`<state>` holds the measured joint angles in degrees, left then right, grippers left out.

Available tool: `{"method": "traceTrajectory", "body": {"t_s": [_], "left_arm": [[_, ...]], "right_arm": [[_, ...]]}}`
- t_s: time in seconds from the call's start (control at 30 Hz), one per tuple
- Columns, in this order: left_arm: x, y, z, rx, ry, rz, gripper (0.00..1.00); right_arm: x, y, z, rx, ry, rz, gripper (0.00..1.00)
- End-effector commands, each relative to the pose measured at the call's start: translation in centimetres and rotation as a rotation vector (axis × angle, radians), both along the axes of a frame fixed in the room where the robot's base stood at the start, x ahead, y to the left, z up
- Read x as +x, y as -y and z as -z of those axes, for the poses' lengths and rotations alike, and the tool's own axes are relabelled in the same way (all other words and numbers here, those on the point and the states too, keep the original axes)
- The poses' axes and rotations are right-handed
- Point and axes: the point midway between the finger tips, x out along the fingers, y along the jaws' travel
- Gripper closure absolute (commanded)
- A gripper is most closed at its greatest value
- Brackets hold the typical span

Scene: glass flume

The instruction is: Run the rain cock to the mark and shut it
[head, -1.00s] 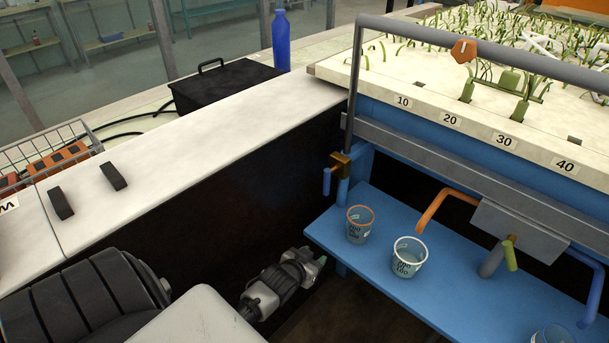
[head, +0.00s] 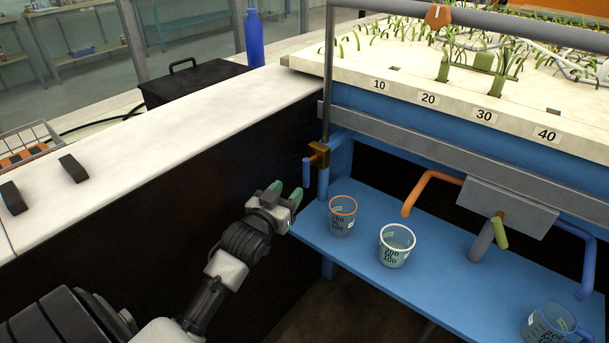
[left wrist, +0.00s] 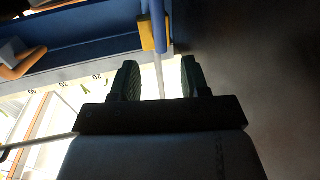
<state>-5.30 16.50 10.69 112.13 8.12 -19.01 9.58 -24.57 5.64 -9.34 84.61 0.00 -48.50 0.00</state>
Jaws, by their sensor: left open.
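The rain cock (head: 318,154) is a brass block at the foot of a grey upright pipe, with a blue lever (head: 307,172) hanging down at its left. My left gripper (head: 286,195) is open and empty, just left of and below the lever, apart from it. In the left wrist view the brass block (left wrist: 147,36) lies beyond the open fingers (left wrist: 160,72). An orange-rimmed cup (head: 342,222) stands on the blue shelf right of the cock; its printing is too small to read surely. My right gripper is not in view.
A white-rimmed cup (head: 396,250) and a blue-rimmed cup (head: 550,325) stand on the blue shelf (head: 450,285). Orange (head: 425,185) and blue (head: 588,262) bent pipes hang above it. The white-topped wall (head: 150,150) runs left of my arm. An orange tag (head: 438,16) hangs on the overhead pipe.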

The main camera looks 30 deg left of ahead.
Motion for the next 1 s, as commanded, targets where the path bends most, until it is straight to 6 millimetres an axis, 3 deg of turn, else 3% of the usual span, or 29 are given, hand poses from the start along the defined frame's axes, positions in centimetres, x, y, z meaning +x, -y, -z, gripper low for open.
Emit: {"method": "traceTrajectory", "body": {"t_s": [0.3, 0.5, 0.93, 1.0], "left_arm": [[5.9, -0.7, 0.0, 0.001, -0.001, 0.000, 0.54], [8.8, -1.0, 0.1, 0.001, -0.002, 0.000, 0.54], [9.9, -1.2, 0.0, 0.001, -0.003, -0.001, 0.54], [9.9, -1.2, 0.0, 0.001, -0.003, -0.001, 0.62]], "right_arm": [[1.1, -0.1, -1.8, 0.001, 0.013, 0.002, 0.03], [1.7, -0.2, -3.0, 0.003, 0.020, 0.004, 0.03], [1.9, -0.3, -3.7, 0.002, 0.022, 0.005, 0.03], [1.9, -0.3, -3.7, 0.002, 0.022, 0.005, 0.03]]}}
